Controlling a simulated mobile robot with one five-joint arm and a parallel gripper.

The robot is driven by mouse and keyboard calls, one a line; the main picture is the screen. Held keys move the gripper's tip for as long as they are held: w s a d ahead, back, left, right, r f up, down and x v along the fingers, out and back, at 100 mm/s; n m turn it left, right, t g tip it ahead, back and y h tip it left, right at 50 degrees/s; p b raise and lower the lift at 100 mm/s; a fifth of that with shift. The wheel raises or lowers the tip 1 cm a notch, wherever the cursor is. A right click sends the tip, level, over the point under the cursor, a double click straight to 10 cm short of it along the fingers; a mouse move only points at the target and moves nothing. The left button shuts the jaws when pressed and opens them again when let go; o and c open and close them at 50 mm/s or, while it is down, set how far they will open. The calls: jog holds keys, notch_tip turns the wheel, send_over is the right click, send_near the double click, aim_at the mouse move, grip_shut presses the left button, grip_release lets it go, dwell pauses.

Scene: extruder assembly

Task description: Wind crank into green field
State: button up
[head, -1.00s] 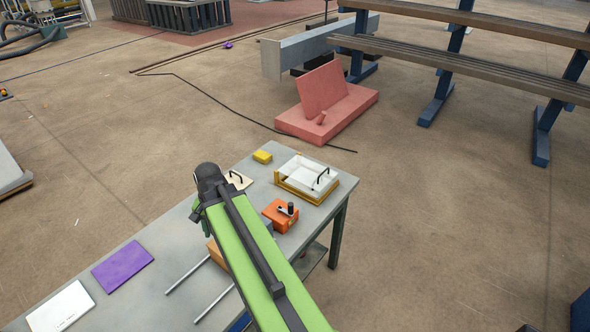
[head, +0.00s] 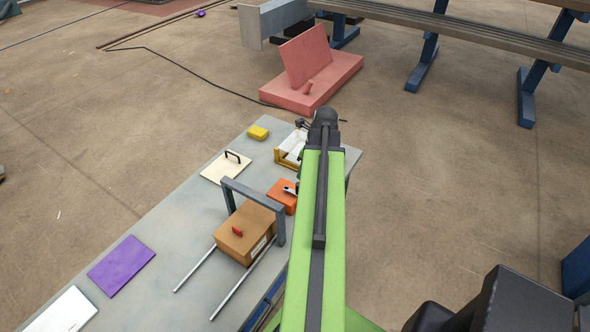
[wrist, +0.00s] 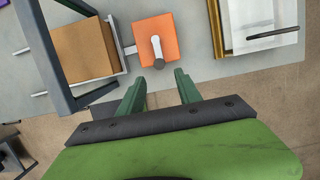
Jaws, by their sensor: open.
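The orange block (head: 275,192) on the table carries the crank (head: 289,190), a light lever with a dark knob, partly hidden by my arm in the head view. In the wrist view the orange block (wrist: 146,30) and the crank (wrist: 156,46) show from above. The crank lever points toward my gripper, with its dark knob at the near end. My gripper (wrist: 158,84) is open and empty, its green fingers apart and just short of the knob in the picture. I cannot see a green field on the block.
A grey frame (head: 229,193) stands over a brown box (head: 252,222) by two rails. A yellow-edged tray (head: 283,157), yellow block (head: 258,132), handled pale plate (head: 217,173) and purple sheet (head: 121,266) lie on the table (head: 190,222). A pink stand (head: 318,88) is on the floor beyond.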

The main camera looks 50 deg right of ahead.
aim_at(298, 184)
jog(key=b+x, duration=1)
jog(key=shift+f, duration=0.1)
jog(key=shift+r+p, duration=0.35)
jog(key=shift+p, duration=0.05)
jog(key=shift+f, duration=0.1)
jog(key=shift+w, duration=0.1)
jog(key=shift+c, duration=0.3)
grip_shut()
jog(key=shift+a, duration=0.15)
